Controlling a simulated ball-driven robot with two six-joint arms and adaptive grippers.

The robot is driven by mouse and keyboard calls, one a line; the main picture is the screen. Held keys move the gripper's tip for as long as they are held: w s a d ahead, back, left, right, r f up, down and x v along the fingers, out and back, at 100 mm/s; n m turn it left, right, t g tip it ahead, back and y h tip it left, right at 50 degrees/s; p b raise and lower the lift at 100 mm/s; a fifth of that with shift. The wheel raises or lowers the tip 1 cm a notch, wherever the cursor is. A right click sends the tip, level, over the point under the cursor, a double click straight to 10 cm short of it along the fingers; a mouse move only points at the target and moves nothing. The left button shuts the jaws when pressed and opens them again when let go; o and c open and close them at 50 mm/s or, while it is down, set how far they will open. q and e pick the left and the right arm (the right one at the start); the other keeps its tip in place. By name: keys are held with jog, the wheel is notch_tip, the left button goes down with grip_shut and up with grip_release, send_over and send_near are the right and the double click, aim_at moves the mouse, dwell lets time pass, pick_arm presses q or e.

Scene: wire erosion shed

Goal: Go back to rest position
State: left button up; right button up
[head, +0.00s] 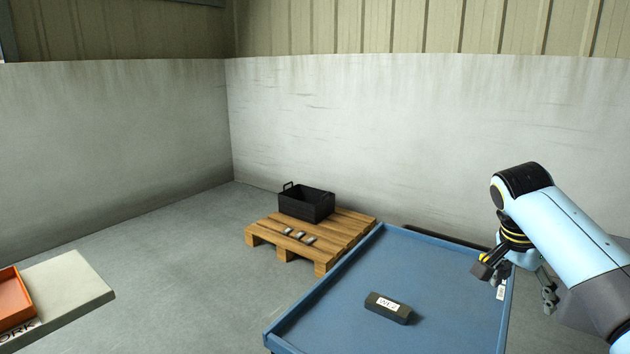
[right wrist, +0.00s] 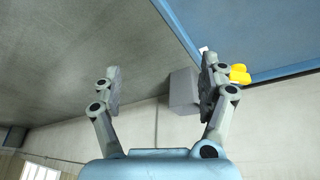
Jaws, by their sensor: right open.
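My right arm comes in from the right in the head view, over the right side of the blue table. My left gripper is in neither view. A dark block with a white label (head: 388,307) lies on the blue table (head: 345,290), apart from my right gripper and to its left.
A wooden pallet (head: 345,228) stands behind the table, with a black crate (head: 306,203) and several small grey pieces (head: 298,236) on it. At the left, a pale surface (head: 75,287) bears an orange tray (head: 12,297). Grey floor (head: 190,270) lies free between them.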

jog(key=s+a+f+n+y, duration=0.1)
jog(key=s+a+f+n, duration=0.4)
jog(key=s, duration=0.4)
jog(key=s+a+r+n+t+y, duration=0.1)
jog(key=s+a+r+n, duration=0.15)
jog(key=s, duration=0.45)
jog(key=s+a+r+n+t+y, duration=0.1)
jog(key=s+a+n, duration=0.3)
jog(key=s, duration=0.4)
jog(key=s+a+r+n+y, duration=0.1)
jog(key=s+a+r+n, duration=0.2)
jog(key=s, duration=0.4)
jog(key=s+d+f, duration=0.1)
jog(key=d+f, duration=0.1)
jog(key=f, duration=1.2)
jog(key=s+d+f, duration=0.1)
jog(key=f, duration=1.2)
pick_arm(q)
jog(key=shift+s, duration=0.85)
pick_arm(e)
jog(key=s+d+f+g, duration=0.1)
jog(key=s+f+g, duration=0.1)
jog(key=s+f, duration=1.4)
jog(key=s, duration=0.2)
jog(key=shift+s+h, duration=0.3)
jog(key=shift+d, duration=0.1)
